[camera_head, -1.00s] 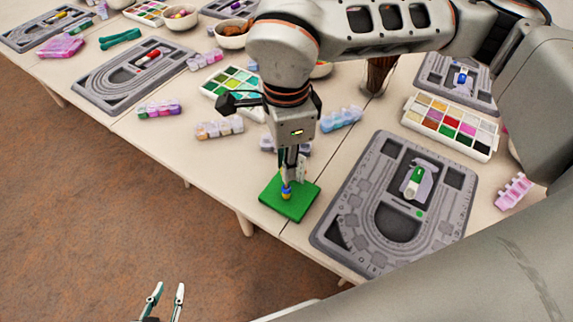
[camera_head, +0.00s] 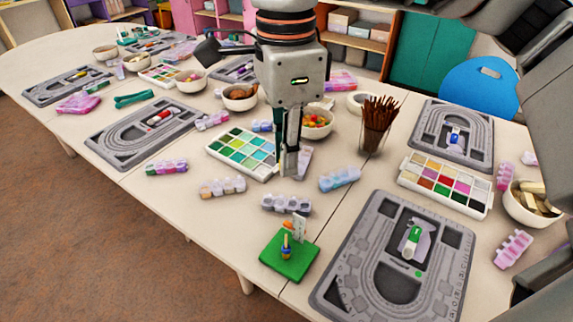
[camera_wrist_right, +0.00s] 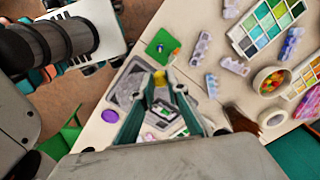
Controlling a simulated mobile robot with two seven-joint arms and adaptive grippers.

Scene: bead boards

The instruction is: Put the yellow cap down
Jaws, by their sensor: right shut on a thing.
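My right gripper (camera_head: 289,170) hangs above the table, behind the green square mat (camera_head: 281,264). In the right wrist view its fingertips (camera_wrist_right: 160,82) are closed around a small yellow piece, the yellow cap (camera_wrist_right: 160,76). The cap cannot be made out in the head view. A small upright blue-and-yellow piece (camera_head: 286,246) stands on the green mat, with a small orange piece and a pale card behind it. The mat also shows in the right wrist view (camera_wrist_right: 170,37), apart from the fingertips. My left gripper is not in view.
A grey bead board (camera_head: 335,272) lies right of the mat. Behind are bead boxes (camera_head: 287,203), a green palette (camera_head: 242,152), a bowl of coloured beads (camera_head: 317,123) and a cup of brown sticks (camera_head: 376,125). The table's front edge is close to the mat.

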